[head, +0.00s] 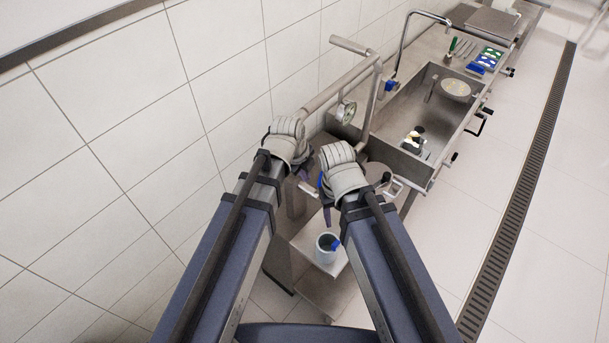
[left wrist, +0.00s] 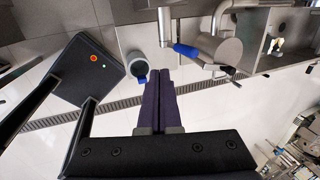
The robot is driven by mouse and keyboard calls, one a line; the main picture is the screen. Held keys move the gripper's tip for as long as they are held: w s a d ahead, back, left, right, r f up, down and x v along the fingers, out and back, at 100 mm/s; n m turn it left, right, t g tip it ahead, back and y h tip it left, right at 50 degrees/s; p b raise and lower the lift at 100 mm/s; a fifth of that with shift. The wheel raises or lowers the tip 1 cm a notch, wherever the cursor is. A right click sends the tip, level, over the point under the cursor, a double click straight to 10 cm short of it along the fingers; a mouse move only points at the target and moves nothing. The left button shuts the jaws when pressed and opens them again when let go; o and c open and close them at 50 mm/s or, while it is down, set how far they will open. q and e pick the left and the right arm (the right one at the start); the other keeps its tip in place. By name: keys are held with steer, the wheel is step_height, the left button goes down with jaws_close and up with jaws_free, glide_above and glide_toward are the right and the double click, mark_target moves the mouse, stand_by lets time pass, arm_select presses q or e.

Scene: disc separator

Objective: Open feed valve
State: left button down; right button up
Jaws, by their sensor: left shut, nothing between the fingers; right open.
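A blue lever handle (left wrist: 188,51) on steel pipework, which looks like the feed valve, shows in the left wrist view. A small blue part (head: 321,184) shows between the grippers in the head view, mostly hidden by the right one. My left gripper (head: 305,174) is shut and empty. In the left wrist view its fingertips (left wrist: 160,73) lie just left of the blue handle and below it in the picture; I cannot tell whether they touch. My right gripper (head: 327,214) is open beside the pipework, its fingers partly hidden by its wrist.
A grey cup with a blue handle (head: 327,246) stands on a low steel shelf (head: 327,292). The tiled wall (head: 120,130) is close on the left.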

mark_target(319, 183)
arm_select(q)
steer(key=w+d+f+b, duration=0.1)
steer(key=f+b, duration=0.1)
steer(key=w+d+f+b, duration=0.1)
steer(key=w+f+b, duration=0.1)
steer(key=f, duration=0.1)
steer(key=w+d+f+b, duration=0.1)
steer(key=f+b, duration=0.1)
steer(key=shift+w+d+f+b, duration=0.2)
steer(key=shift+w+f+b, duration=0.1)
steer(key=shift+w, duration=0.05)
